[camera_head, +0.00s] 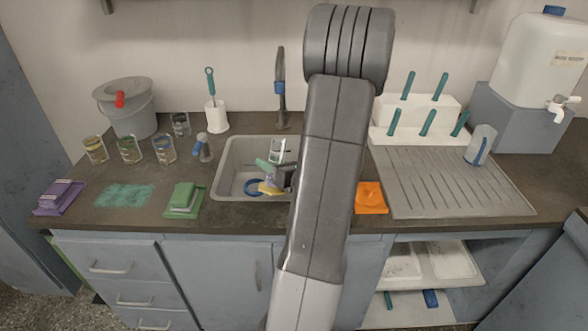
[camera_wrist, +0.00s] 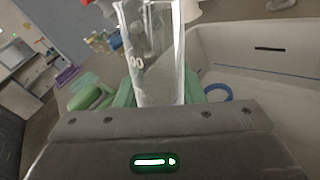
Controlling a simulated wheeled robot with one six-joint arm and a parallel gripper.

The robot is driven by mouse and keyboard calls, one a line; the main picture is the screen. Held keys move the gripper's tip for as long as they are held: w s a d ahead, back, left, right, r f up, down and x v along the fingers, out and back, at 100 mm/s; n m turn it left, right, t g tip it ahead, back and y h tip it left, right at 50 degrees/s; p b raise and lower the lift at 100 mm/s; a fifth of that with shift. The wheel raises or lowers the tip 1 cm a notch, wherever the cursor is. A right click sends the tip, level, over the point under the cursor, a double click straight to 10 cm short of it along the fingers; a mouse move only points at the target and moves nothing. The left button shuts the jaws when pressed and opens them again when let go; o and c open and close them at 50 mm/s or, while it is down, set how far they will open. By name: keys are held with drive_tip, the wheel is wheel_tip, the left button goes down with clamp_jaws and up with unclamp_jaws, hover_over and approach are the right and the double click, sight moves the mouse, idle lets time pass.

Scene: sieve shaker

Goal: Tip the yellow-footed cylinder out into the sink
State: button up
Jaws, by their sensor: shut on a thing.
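The yellow-footed cylinder (camera_head: 270,189) is a clear graduated cylinder, seen over the sink with its foot down and its clear top up, roughly upright. My gripper (camera_head: 269,171) is shut on its body with green fingertips. In the wrist view, the clear cylinder (camera_wrist: 152,62) rises between the green fingertips (camera_wrist: 158,97), with a white printed mark on its wall. Its foot is hidden there, and I cannot tell what liquid it holds. The sink (camera_head: 229,168) is a light grey basin, partly covered by my arm. Its wall (camera_wrist: 245,60) fills the right of the wrist view.
A blue ring (camera_head: 253,187) shows in the sink. The tap (camera_head: 281,92) stands behind it. Left are a green sponge (camera_head: 185,198), a wash bottle (camera_head: 203,148), several beakers and a grey bucket (camera_head: 133,112). Right are an orange cloth (camera_head: 370,198) and a ribbed drainboard (camera_head: 440,185).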

drive_tip(key=p, duration=0.1)
drive_tip(key=r+m+p, duration=0.1)
drive_tip(key=p, duration=0.1)
drive_tip(key=shift+w+d+r, duration=0.1)
drive_tip(key=shift+w+r, duration=0.1)
drive_tip(key=shift+w, duration=0.05)
drive_tip(key=shift+w+f+m, duration=0.1)
drive_tip(key=shift+f+m, duration=0.2)
drive_tip(key=shift+m, duration=0.1)
drive_tip(key=shift+w+d+f+m+g+p, duration=0.2)
drive_tip(key=shift+m+g+p, duration=0.2)
drive_tip(key=shift+p, duration=0.45)
drive_tip(key=r+m+p, duration=0.1)
drive_tip(key=p, duration=0.3)
drive_tip(key=shift+s+a+f+m+g+p, duration=0.25)
drive_tip(key=shift+f+m+g+p, duration=0.25)
drive_tip(key=shift+m+p, duration=0.3)
drive_tip(key=shift+s+f+m+g+p, duration=0.2)
drive_tip(key=shift+m+g+p, duration=0.1)
drive_tip(key=shift+m+p, duration=0.6)
drive_tip(key=shift+s+f+m+g+p, duration=0.15)
drive_tip(key=shift+m+g+p, duration=0.15)
drive_tip(key=shift+m+p, duration=0.55)
drive_tip(key=shift+w+d+f+m+y+p, duration=0.25)
drive_tip(key=shift+w+m+p, duration=0.3)
drive_tip(key=shift+p, duration=0.9)
drive_tip(key=shift+f+g, duration=0.2)
drive_tip(key=shift+g, duration=0.1)
